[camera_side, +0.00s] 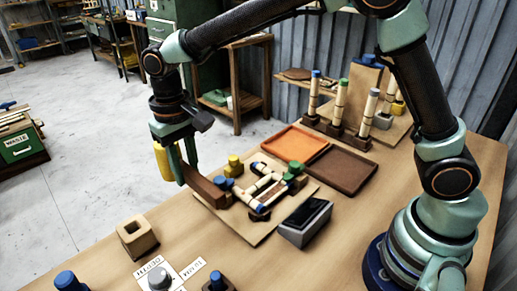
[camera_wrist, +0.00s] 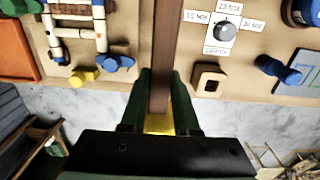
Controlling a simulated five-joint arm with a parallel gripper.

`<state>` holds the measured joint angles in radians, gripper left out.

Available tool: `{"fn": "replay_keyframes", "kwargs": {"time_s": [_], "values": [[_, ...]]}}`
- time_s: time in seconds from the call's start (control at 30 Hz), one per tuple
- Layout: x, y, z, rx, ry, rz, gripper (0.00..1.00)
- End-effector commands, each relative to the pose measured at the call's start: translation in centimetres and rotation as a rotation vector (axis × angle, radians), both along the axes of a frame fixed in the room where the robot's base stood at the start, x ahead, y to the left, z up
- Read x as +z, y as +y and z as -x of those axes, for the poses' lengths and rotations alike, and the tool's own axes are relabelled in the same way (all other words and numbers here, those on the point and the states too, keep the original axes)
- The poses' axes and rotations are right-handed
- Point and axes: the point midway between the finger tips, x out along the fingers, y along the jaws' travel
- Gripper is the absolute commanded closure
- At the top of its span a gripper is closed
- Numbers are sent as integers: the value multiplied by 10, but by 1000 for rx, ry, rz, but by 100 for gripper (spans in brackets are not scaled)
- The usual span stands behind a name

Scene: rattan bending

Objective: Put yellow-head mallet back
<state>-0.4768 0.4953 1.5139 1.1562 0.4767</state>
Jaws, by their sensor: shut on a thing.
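The yellow-head mallet is held in my gripper (camera_side: 186,162), which is shut on it. Its yellow head (camera_side: 164,161) shows left of the fingers in the side view, and its brown handle (camera_side: 206,188) slopes down to the right over the edge of the work board. In the wrist view the handle (camera_wrist: 160,45) runs up from between the fingers, with some yellow (camera_wrist: 159,124) between them nearer the wrist. A wooden block with a square hole (camera_side: 137,237) stands on the table, apart from the mallet; it also shows right of the handle in the wrist view (camera_wrist: 208,79).
The work board (camera_side: 245,229) carries a rattan frame (camera_side: 262,186) with blue, green and yellow pegs. A grey box (camera_side: 304,223), orange tray (camera_side: 294,146) and brown tray (camera_side: 342,170) lie rightward. A dial (camera_side: 158,278) and blue-topped pieces (camera_side: 68,281) are at the front edge.

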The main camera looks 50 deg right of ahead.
Motion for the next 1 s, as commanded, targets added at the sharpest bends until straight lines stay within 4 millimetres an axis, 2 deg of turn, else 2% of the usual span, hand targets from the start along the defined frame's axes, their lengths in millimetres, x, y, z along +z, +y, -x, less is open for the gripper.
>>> {"fn": "replay_keyframes", "kwargs": {"time_s": [0.1, 0.3, 0.57, 0.8, 1.0], "values": [[-30, 0, 0, 0, 2, 1, 100], [-71, 0, 0, 0, 0, 0, 100], [-92, 0, -1, 0, -1, -1, 100], [-125, 0, -1, 0, -1, -1, 100], [-131, 0, -1, 0, -4, -2, 100]]}}
